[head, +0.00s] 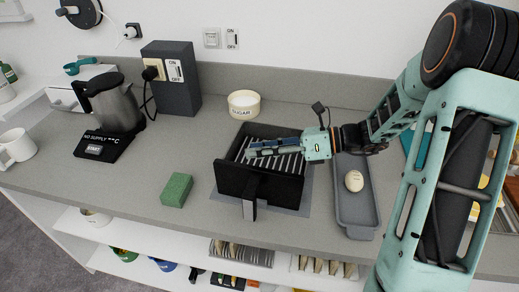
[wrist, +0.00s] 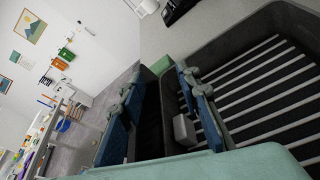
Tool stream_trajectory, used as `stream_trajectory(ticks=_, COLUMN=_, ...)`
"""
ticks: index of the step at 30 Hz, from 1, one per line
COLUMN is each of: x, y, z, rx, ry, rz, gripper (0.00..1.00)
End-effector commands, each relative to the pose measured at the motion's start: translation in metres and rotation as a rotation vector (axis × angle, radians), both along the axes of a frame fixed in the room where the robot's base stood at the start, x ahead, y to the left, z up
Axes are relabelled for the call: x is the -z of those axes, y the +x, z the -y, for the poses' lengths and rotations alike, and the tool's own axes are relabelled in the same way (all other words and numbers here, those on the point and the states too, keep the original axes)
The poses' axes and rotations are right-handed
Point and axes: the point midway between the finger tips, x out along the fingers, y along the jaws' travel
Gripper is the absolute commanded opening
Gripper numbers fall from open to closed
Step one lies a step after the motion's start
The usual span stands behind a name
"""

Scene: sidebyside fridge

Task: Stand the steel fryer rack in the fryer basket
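The black fryer basket (head: 232,181) stands on the counter, and its dark wall also shows in the wrist view (wrist: 282,20). The steel fryer rack (head: 290,162) shows as parallel bars inside the basket; in the wrist view the bars (wrist: 262,82) run across the dark interior. The rack looks low in the basket; its exact seating is hidden. My gripper (head: 262,149) is over the basket, reaching in from the right. In the wrist view its blue fingers (wrist: 160,80) are apart, with a dark part of the basket seen between them. I see nothing held.
A grey tray (head: 357,216) with an egg (head: 354,181) is right of the basket. A green sponge (head: 176,190) lies left. A sugar bowl (head: 244,105) stands behind. A jug (head: 112,103) and dark power box (head: 172,80) stand farther left.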

Motion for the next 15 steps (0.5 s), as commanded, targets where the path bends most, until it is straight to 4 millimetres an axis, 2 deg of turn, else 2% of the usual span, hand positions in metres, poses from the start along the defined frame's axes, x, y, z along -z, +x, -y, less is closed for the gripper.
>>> stream_trajectory(ticks=5, x=-0.006, y=-0.002, z=0.027, rx=0.005, ry=-0.003, rz=0.003, gripper=0.31)
stream_trajectory(ticks=15, x=-0.025, y=-0.010, z=0.094, rx=0.003, ry=-0.002, rz=0.002, gripper=0.31)
